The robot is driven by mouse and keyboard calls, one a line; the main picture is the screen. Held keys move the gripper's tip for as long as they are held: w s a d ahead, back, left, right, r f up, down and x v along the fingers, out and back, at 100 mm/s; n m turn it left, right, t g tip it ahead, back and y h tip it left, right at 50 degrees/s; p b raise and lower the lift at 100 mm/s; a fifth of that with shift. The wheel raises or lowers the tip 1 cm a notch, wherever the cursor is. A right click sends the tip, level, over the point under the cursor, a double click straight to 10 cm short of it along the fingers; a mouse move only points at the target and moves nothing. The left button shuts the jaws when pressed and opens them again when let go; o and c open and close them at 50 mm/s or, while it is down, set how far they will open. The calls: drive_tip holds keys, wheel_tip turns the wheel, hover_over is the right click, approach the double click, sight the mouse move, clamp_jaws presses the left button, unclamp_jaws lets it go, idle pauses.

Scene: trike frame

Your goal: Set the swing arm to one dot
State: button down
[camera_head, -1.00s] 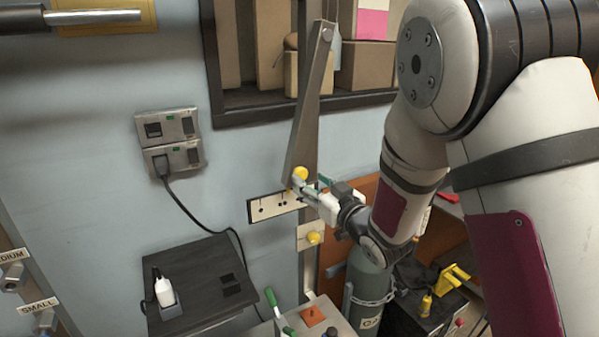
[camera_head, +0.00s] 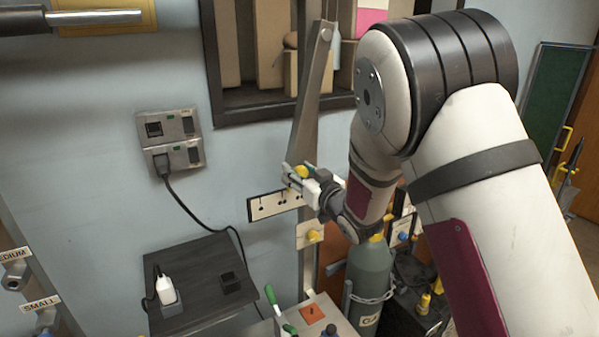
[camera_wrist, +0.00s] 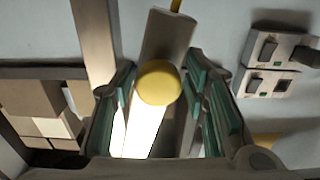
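The swing arm (camera_head: 312,95) is a long grey metal bar. It hangs from a pivot at its upper end and tilts so that its lower end lies to the left. A yellow knob (camera_head: 302,171) sits at that lower end. A white plate with black dots (camera_head: 266,207) is on the wall just below; the single dot is toward its left end. My gripper (camera_head: 296,178) is at the knob and partly covers the plate's right part. In the wrist view the knob (camera_wrist: 158,83) lies between the teal-padded fingers of my gripper (camera_wrist: 168,100), with gaps on both sides.
A second yellow knob (camera_head: 314,236) on a pale plate is below my gripper. A grey gas cylinder (camera_head: 370,275) stands at lower right. A wall socket (camera_head: 170,140) with a plugged cable is at left, above a dark table (camera_head: 200,260). A shelf with boxes is behind the bar.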

drive_tip(key=shift+m, duration=0.8)
drive_tip(key=shift+s+a+r, duration=0.25)
drive_tip(key=shift+s+a, duration=0.2)
drive_tip(key=shift+a, duration=0.2)
drive_tip(key=shift+s+a+r, duration=0.3)
drive_tip(key=shift+s+a, duration=0.15)
drive_tip(key=shift+a, duration=0.25)
drive_tip(key=shift+s+a+r, duration=0.25)
drive_tip(key=shift+s+a, duration=0.2)
drive_tip(key=shift+a, duration=0.2)
drive_tip(key=c, duration=1.2)
unclamp_jaws()
drive_tip(key=shift+d, duration=0.15)
drive_tip(key=v, duration=1.1)
drive_tip(key=shift+s+d, duration=0.2)
drive_tip(key=shift+s, duration=0.15)
